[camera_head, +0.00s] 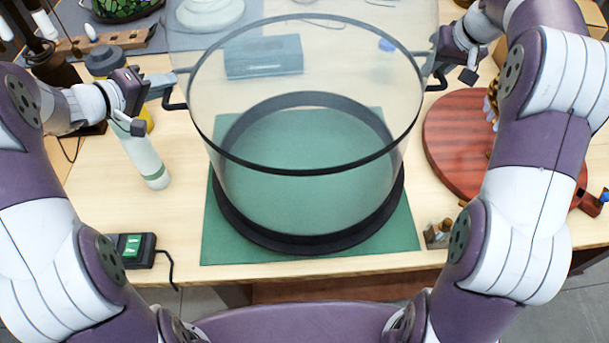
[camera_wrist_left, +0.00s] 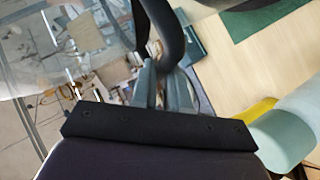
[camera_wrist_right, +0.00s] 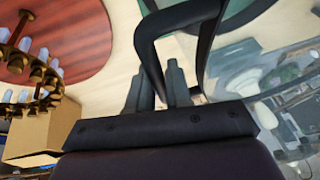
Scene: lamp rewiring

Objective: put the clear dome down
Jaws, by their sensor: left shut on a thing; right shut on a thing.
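The clear dome (camera_head: 235,183) is a large see-through shell with a thin black band around its middle and a thick black bottom ring (camera_head: 270,240). It stands upright over the green mat (camera_head: 225,252); I cannot tell whether the ring touches the mat or hangs just above it. Its top is out of view. My left gripper (camera_head: 168,84) is shut on the black handle at the dome's left; the handle also shows in the left wrist view (camera_wrist_left: 169,35). My right gripper (camera_head: 433,62) is shut on the right handle, which also shows in the right wrist view (camera_wrist_right: 147,52).
A pale green bottle (camera_head: 146,158) stands left of the mat. A black box with a green display (camera_head: 132,249) lies at front left. A round red-brown board (camera_head: 458,145) is at right, with a small brass-coloured item (camera_head: 438,234) near it. A teal box (camera_head: 264,57) shows through the dome.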

